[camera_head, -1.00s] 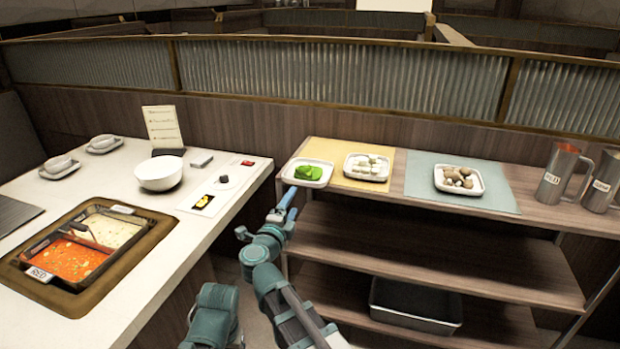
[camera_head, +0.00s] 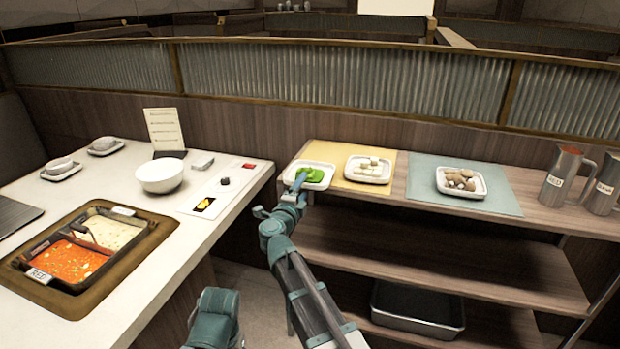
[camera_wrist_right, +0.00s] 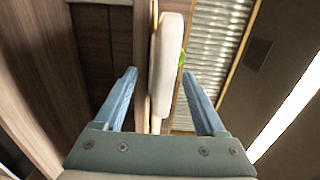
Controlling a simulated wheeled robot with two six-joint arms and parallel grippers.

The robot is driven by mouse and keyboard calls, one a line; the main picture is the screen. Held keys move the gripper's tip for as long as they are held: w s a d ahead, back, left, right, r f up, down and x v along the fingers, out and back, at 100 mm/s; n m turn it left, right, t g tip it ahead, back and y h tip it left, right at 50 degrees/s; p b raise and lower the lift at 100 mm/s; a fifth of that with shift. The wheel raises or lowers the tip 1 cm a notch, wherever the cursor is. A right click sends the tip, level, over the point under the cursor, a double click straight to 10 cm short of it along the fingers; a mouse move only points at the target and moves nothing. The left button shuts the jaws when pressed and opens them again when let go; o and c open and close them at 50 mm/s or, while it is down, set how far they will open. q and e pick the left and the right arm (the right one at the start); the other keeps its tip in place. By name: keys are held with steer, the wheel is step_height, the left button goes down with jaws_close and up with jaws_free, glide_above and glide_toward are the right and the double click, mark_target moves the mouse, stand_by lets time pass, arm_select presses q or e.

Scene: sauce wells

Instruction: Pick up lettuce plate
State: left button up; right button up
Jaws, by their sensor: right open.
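The lettuce plate (camera_head: 289,177) is a small white dish with green lettuce (camera_head: 313,175) on it. It sits at the left end of the shelf top, partly on the yellow mat. My right gripper (camera_head: 298,181) is at the plate's near edge and overlaps it in the head view. In the right wrist view, its blue fingers (camera_wrist_right: 158,75) are open, with the white plate (camera_wrist_right: 165,65) seen edge-on in the gap between them and a bit of green at its side. I cannot tell whether they touch the plate.
A plate of white cubes (camera_head: 368,179) stands on the yellow mat (camera_head: 390,160), close to the right. A mushroom plate (camera_head: 461,192) lies on the grey-blue mat (camera_head: 505,195). Two metal pitchers (camera_head: 560,175) stand at the far right. A white bowl (camera_head: 160,187) is on the left table.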

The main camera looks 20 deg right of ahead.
steer(key=shift+x, duration=1.05)
steer(key=shift+s, duration=0.1)
jaws_close()
